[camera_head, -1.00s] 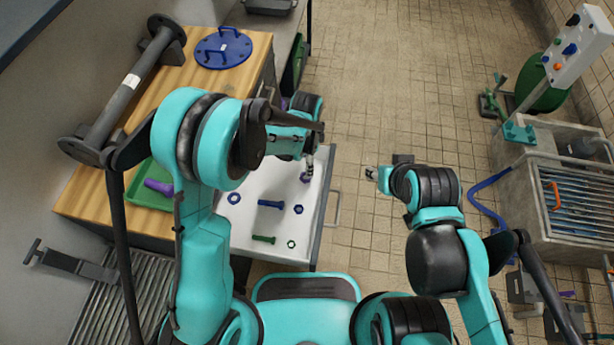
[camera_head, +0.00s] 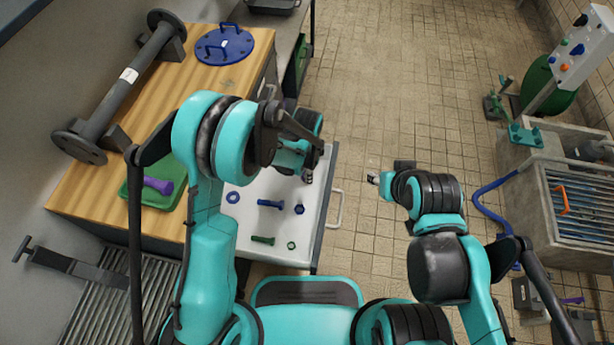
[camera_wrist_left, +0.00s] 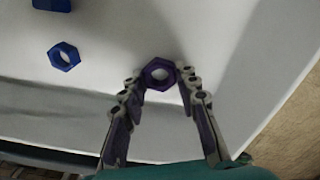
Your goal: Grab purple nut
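The purple nut (camera_wrist_left: 159,73) lies at the drawer's white bottom in the left wrist view, between the fingertips of my left gripper (camera_wrist_left: 161,80). The fingers are apart, one on each side of the nut, with a narrow gap at each side; I cannot make out firm contact. In the head view my left gripper (camera_head: 307,176) is low over the right side of the open drawer (camera_head: 240,222), and the nut is hidden there. My right gripper (camera_head: 374,179) hangs over the floor, too small to read its fingers.
A blue nut (camera_head: 299,209), a blue bolt (camera_head: 270,204), a blue ring-shaped nut (camera_head: 233,197), a green bolt (camera_head: 263,240) and a green nut (camera_head: 291,245) lie in the drawer. A purple bolt (camera_head: 158,185) lies in a green tray (camera_head: 135,208) on the wooden worktop.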

